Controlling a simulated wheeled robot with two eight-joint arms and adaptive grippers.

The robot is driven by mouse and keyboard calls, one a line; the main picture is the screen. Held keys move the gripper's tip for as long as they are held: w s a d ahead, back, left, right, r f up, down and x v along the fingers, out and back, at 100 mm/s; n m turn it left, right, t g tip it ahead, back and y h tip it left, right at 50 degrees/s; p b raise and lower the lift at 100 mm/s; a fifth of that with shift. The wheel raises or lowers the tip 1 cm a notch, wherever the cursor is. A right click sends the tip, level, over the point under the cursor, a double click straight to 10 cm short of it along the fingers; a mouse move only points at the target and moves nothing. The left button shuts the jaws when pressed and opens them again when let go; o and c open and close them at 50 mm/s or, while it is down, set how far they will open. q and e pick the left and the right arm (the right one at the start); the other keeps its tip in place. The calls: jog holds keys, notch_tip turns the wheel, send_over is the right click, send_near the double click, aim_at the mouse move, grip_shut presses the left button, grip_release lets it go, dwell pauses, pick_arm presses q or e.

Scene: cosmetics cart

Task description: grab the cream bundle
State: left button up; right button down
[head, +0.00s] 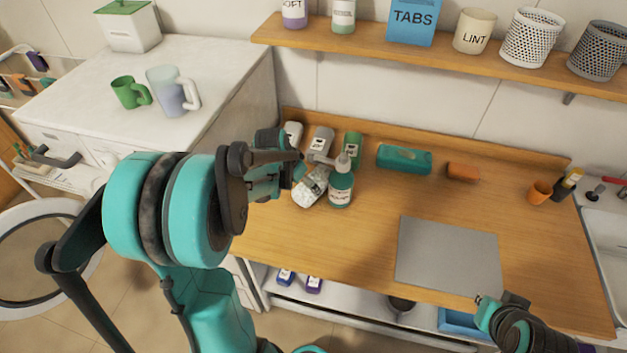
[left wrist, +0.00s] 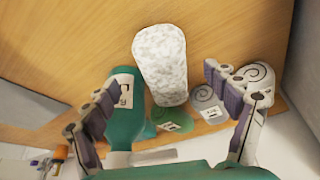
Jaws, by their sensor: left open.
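A pale, cream speckled bundle (head: 309,190) lies on the wooden counter; in the left wrist view it is a thick pale roll (left wrist: 160,62). My left gripper (head: 297,172) is open just above and beside it, partly covering it in the head view. In the left wrist view the bundle shows between and beyond the open fingers (left wrist: 165,88), with no clear contact. My right gripper (head: 488,304) is low at the right, by the counter's front edge; its fingers are too small to read.
A teal pump bottle (head: 341,187) stands right beside the bundle, close to one left finger. The counter's middle front is clear.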

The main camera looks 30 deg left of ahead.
aim_at(305, 188)
pick_arm(q)
jog(key=b+x, duration=0.1)
jog(key=x, duration=0.3)
jog(key=b+x, duration=0.1)
jog(key=x, duration=0.3)
jog(key=shift+w+a+r+b, duration=0.1)
jog(key=shift+a+b, duration=0.05)
jog(key=shift+b, duration=0.2)
jog(key=shift+r, duration=0.1)
jog(key=c, duration=1.5)
